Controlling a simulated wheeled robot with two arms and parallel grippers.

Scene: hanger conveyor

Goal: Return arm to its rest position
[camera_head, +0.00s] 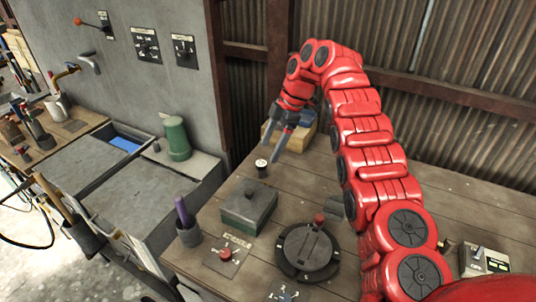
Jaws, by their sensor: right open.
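My right arm is red and segmented. It rises from the lower right of the head view, arches over the wooden bench and bends down at its far end. My right gripper (272,146) hangs from that end with its two grey fingers apart, pointing down. It is open and nothing shows between the fingers. It is near a small round item with a pale top (261,168) on the bench; the gap between them is hard to judge. My left gripper is not in the picture.
The wooden bench (240,277) holds a grey lidded box (249,205), a black round dial (308,252), a red-knobbed plate (226,255) and a cup with a purple handle (186,222). A green canister (176,138) stands left. Corrugated wall (461,115) closes the back.

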